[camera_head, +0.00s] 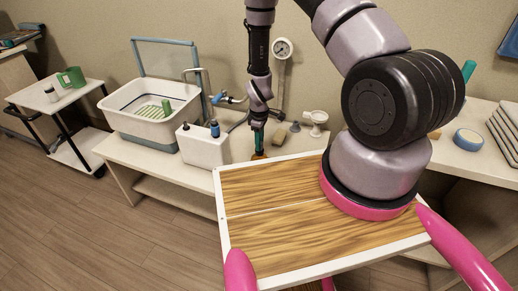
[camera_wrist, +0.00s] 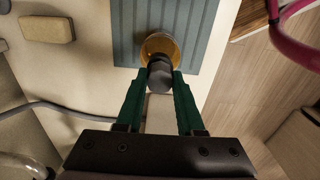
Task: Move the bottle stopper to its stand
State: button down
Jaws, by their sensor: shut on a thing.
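My gripper (camera_wrist: 158,90) has green fingers and is shut on the bottle stopper, which has a dark faceted knob (camera_wrist: 159,74) between the fingertips and a round amber part (camera_wrist: 158,46) beyond it. In the head view my gripper (camera_head: 259,141) points down over the bench, and a bit of the amber part (camera_head: 258,156) shows below it. In the wrist view the amber part overlaps a ribbed blue-grey mat (camera_wrist: 128,35). I cannot tell whether it touches the mat. I cannot make out the stand with certainty.
A white box (camera_head: 202,149) and a basin (camera_head: 150,105) stand left of my gripper. A small block (camera_head: 279,138) and a white fitting (camera_head: 315,120) lie to the right. A tan block (camera_wrist: 47,29) and a grey cable (camera_wrist: 50,106) show in the wrist view.

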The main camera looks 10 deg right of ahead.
jog(key=shift+r, duration=2.85)
jog(key=shift+w+d, duration=13.4)
jog(key=shift+w, duration=0.4)
jog(key=shift+w+d+f, duration=0.1)
jog(key=shift+f, duration=6.45)
